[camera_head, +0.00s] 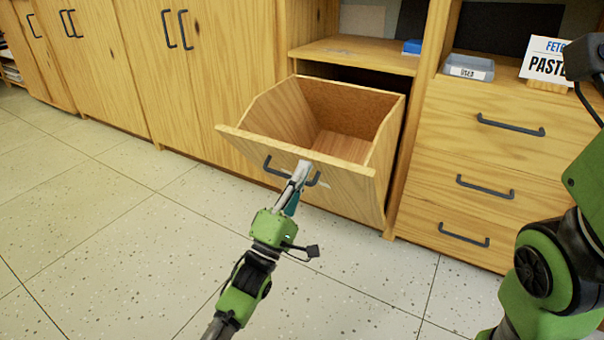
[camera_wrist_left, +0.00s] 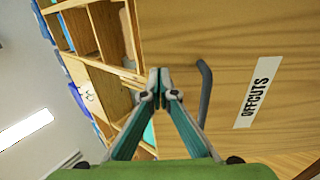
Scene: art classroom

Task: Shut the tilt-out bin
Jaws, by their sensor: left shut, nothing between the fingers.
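The wooden tilt-out bin (camera_head: 340,182) is tipped open in the lower part of the cabinet, with its empty inside showing in the head view. Its front carries a dark handle (camera_head: 272,170), which also shows in the left wrist view (camera_wrist_left: 205,90), beside a white "OFFCUTS" label (camera_wrist_left: 258,90). My left gripper (camera_head: 303,167) is shut and empty, with its tips at the bin's front near the handle. The left wrist view shows its fingertips (camera_wrist_left: 159,77) together; I cannot tell whether they touch the wood. My right gripper is out of view; only part of my right arm shows.
Drawers (camera_head: 490,170) with dark handles stand right of the bin. A grey tray (camera_head: 468,67) and a "PASTE" sign (camera_head: 543,62) sit above them. Closed cupboards (camera_head: 190,75) line the left. The tiled floor (camera_head: 130,240) in front is clear.

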